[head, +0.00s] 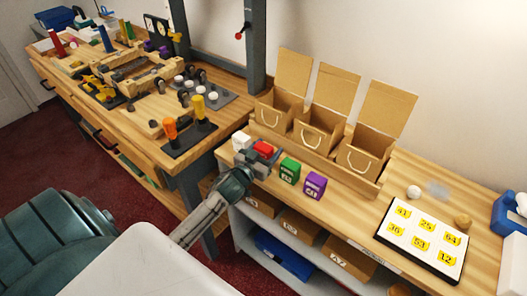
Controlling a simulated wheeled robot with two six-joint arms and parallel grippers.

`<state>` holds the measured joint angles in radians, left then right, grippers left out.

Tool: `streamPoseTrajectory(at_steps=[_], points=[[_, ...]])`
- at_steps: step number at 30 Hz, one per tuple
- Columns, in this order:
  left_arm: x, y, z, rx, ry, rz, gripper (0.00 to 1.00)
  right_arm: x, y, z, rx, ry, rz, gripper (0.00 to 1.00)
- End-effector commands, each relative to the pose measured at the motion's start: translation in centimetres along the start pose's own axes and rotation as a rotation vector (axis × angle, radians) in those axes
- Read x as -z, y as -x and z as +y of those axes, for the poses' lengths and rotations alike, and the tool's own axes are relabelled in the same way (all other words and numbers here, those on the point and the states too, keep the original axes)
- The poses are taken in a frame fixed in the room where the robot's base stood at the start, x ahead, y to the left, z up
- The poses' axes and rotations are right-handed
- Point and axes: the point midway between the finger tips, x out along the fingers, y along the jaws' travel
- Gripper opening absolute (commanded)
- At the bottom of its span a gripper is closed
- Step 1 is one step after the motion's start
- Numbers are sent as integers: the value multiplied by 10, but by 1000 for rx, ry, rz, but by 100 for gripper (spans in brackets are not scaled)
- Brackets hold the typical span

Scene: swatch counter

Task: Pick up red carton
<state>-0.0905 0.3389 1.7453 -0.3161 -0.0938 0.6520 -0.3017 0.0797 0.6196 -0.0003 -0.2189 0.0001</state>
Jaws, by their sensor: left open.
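The red carton (263,148) stands on the wooden counter in the head view, in a row between a white carton (241,141) and a green carton (289,171). A purple carton (314,185) is at the right end of the row. My left gripper (262,156) is open and right at the red carton, its fingers covering the carton's lower front. I cannot tell whether the fingers touch it. My right gripper is not in view.
Behind the cartons stand three open cardboard boxes (319,127) with rope handles. A board with numbered yellow tags (423,240) lies to the right, near a white ball (414,192). A workbench (193,139) with tools is at left. The counter between the purple carton and the board is clear.

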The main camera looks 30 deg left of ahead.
Motion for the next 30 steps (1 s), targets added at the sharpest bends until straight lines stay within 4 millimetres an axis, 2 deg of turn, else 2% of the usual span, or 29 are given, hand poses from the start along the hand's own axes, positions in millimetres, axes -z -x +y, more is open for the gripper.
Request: streamPoseTrajectory(at_steps=[3, 8, 9, 19, 23, 28, 30], points=[[-1, 0, 0, 0, 0, 0, 61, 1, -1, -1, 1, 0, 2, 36], [0, 0, 0, 0, 0, 0, 30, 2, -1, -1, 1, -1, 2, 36], [0, 0, 0, 0, 0, 0, 26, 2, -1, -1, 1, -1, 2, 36], [3, 0, 0, 0, 0, 1, 26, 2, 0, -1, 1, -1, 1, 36], [12, 0, 0, 0, 0, 2, 26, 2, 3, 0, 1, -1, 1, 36], [36, 0, 0, -1, -1, 5, 26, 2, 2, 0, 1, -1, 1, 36], [32, 13, 8, -2, 2, -1, 26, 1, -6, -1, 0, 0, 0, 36]])
